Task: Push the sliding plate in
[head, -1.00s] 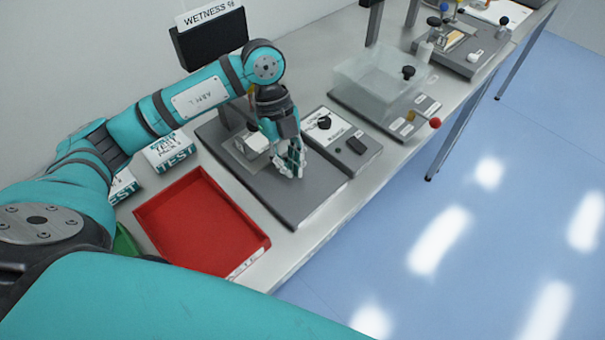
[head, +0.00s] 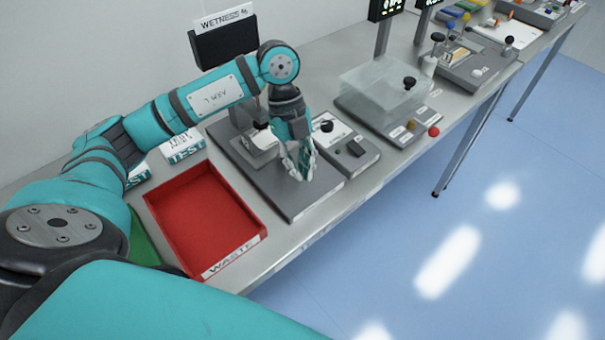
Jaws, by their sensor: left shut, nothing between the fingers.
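The wetness tester has a black display marked "WETNESS" (head: 226,38) and a dark flat base (head: 272,192) on the bench. A pale metal plate (head: 257,155), which looks like the sliding plate, lies on that base with a black knob (head: 261,125) near its far side. My left gripper (head: 301,174) is shut and empty, pointing down over the front right part of the base. It is right of the plate, and the wrist hides part of the area behind it. I cannot tell whether the fingers touch anything. My right gripper is not in view.
A red waste tray (head: 205,222) stands left of the base, near the bench's front edge. White test boxes (head: 183,146) stand behind it. A control box (head: 343,147) with a black knob is close right of my gripper. A clear-covered device (head: 385,95) stands further right.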

